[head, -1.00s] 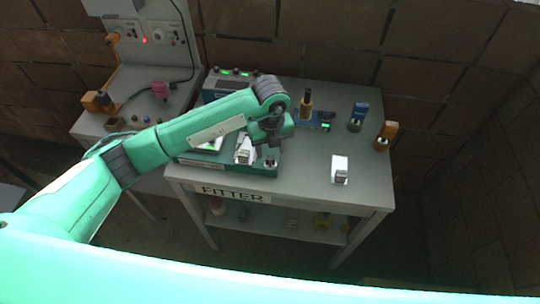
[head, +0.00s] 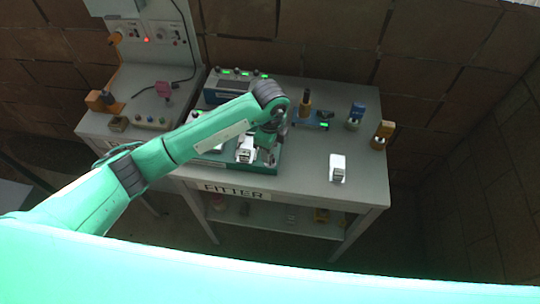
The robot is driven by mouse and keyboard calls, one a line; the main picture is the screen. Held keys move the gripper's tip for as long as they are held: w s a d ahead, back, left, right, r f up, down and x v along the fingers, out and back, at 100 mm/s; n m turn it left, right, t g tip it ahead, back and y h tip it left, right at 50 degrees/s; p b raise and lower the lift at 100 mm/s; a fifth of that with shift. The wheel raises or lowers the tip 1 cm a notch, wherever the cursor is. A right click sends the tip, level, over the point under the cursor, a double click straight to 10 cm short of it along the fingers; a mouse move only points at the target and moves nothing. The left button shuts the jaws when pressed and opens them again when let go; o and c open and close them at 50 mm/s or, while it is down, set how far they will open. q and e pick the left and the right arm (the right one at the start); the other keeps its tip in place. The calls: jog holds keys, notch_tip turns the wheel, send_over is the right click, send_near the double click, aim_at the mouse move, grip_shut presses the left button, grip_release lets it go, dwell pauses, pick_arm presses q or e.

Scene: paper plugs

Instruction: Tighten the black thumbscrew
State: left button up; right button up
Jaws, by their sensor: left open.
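A green fixture base (head: 235,165) lies on the grey table and carries a white block-shaped part (head: 245,150). A small dark knob (head: 270,158), which looks like the black thumbscrew, is at the base's right end, partly hidden by my gripper. My left gripper (head: 269,150) points down over this knob with its jaws open. The picture is too small to tell whether the fingers are around the knob or just above it. My right gripper is out of view.
A white block (head: 337,168) stands alone on the right of the table (head: 305,180). Behind are an orange and black upright item (head: 305,99), a blue-topped item (head: 356,115) and an orange block (head: 384,131). A box with several knobs (head: 225,88) stands at the back left.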

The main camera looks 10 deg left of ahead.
pick_arm(q)
jog(key=shift+f, duration=0.1)
jog(key=shift+f+b, duration=1.4)
jog(key=shift+f, duration=0.45)
jog(key=c, duration=0.9)
